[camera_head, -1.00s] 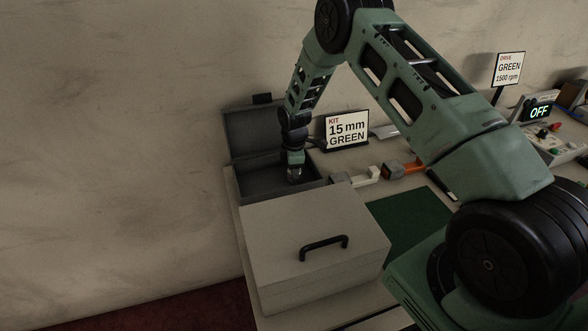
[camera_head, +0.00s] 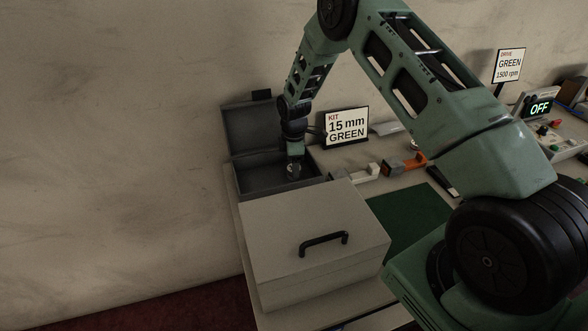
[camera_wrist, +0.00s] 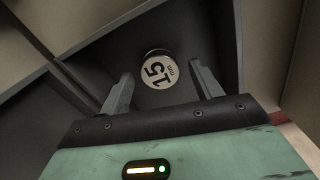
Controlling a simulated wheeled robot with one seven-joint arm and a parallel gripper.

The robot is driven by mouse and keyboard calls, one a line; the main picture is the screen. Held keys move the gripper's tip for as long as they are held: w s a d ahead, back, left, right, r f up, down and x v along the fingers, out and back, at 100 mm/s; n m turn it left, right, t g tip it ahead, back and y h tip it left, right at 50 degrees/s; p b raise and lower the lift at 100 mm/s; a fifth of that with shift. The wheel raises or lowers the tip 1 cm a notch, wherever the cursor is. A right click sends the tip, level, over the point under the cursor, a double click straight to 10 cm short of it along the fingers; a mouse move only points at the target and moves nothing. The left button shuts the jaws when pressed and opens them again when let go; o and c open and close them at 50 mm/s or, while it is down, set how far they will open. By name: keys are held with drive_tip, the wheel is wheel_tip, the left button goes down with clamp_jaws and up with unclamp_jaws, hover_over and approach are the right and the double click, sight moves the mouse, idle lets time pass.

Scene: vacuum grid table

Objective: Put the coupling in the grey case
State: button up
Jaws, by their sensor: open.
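The coupling (camera_wrist: 159,69) is a round, silvery disc-faced piece marked 15 in the wrist view. It rests on the dark floor of the open grey case (camera_wrist: 225,35). My gripper (camera_wrist: 162,84) is open, its two fingers apart on either side of the coupling's near edge, and it holds nothing. In the head view the grey case (camera_head: 252,134) has its lid raised at the back. My gripper (camera_head: 293,170) points down into it; the coupling is hard to make out there.
A closed pale box with a black handle (camera_head: 324,242) stands in front of the grey case. A sign reading KIT 15 mm GREEN (camera_head: 346,127) is to the right, near white (camera_head: 369,172) and orange (camera_head: 414,161) tools. A green mat (camera_head: 405,212) is bare.

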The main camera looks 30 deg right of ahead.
wheel_tip(320, 180, up, 9)
drive_tip(key=b, duration=0.2)
drive_tip(key=s+a+r+m+y, duration=0.1)
drive_tip(key=s+a+r, duration=0.5)
drive_tip(key=s+a, duration=0.25)
drive_tip(key=s+a+r+m, duration=0.1)
drive_tip(key=s+a+r, duration=0.55)
drive_tip(key=a, duration=0.35)
drive_tip(key=s+a+r+m, duration=0.1)
drive_tip(key=s+a, duration=0.1)
drive_tip(key=s, duration=0.9)
drive_tip(key=s+a+r+m, duration=0.1)
drive_tip(key=s+m, duration=0.1)
drive_tip(key=s, duration=1)
drive_tip(key=shift+s+a+r+m, duration=0.3)
drive_tip(key=shift+a, duration=0.05)
